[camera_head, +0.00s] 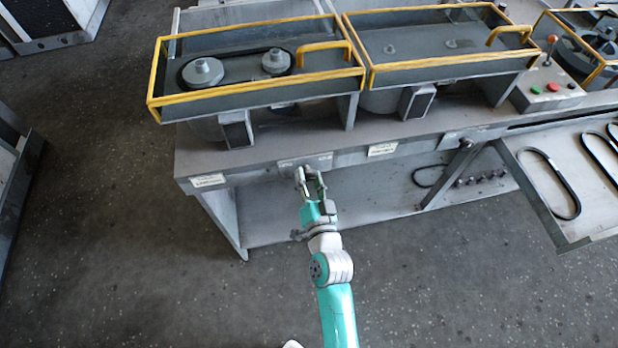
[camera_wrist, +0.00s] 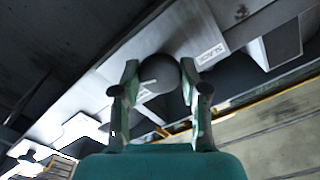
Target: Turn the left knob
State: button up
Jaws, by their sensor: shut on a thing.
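The left knob (camera_wrist: 159,74) is a dark round knob on the light front plate of the bench. In the wrist view it sits between the two fingers of my gripper (camera_head: 308,178), which is shut on it from both sides. The wrist view also shows my gripper (camera_wrist: 158,84) pointing at the plate, with printed lettering that reads like "SLACK" to the right of the knob. In the head view my gripper is at the bench's front edge, below the left yellow-railed unit, and hides the knob.
The grey bench (camera_head: 255,155) carries yellow-railed trays (camera_head: 250,99); the left one holds two pulleys with a belt. A dark knob (camera_head: 466,143) is farther right on the front. A side tray (camera_head: 545,185) with belts juts out at right. Open floor lies left.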

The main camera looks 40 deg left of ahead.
jog(key=shift+m, duration=0.8)
jog(key=o, duration=1.1)
jog(key=shift+o, duration=0.2)
jog(key=v, duration=1.2)
jog(key=shift+d+f, duration=0.1)
